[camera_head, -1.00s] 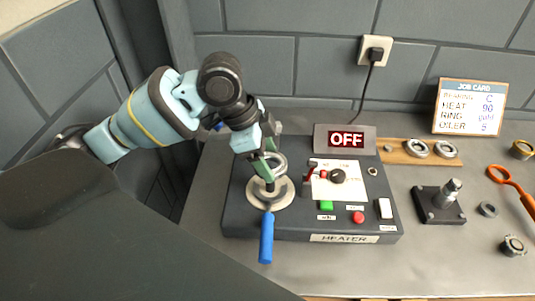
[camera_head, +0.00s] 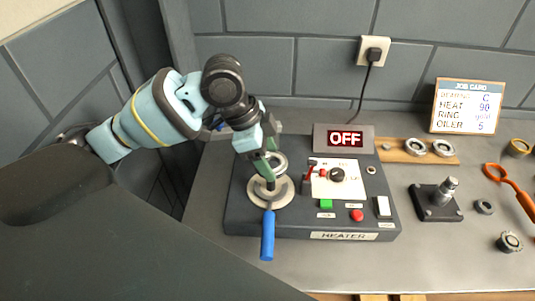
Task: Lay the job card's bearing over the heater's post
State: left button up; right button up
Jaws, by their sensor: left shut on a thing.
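The heater (camera_head: 240,217) is a dark box with a display (camera_head: 344,138) reading OFF. At its left is a round pale plate (camera_head: 257,200) with a short dark post (camera_head: 270,185). A tool with a blue handle (camera_head: 267,238) lies there, its head by the post. My left gripper (camera_head: 267,165), with green fingers, is shut on a silver bearing ring (camera_head: 280,160), close above or behind the post top; I cannot tell whether the ring is around it. The job card (camera_head: 468,107) leans on the wall; its bearing line reads C. My right gripper is not in view.
Two more bearings (camera_head: 416,145) (camera_head: 443,147) lie on a wooden strip (camera_head: 397,155). A black block with a metal post (camera_head: 438,203), small rings (camera_head: 484,206) (camera_head: 510,242), a gold ring (camera_head: 519,147) and an orange-handled tool (camera_head: 511,185) are at the right. The heater's cord runs to a wall socket (camera_head: 374,50).

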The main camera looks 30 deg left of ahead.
aim_at(268, 188)
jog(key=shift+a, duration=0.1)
pick_arm(q)
jog(key=shift+f, duration=1.6)
jog(key=shift+f+b, duration=0.35)
jog(key=shift+f, duration=1.3)
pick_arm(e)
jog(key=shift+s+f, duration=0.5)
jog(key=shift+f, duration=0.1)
pick_arm(q)
jog(key=shift+f, duration=0.2)
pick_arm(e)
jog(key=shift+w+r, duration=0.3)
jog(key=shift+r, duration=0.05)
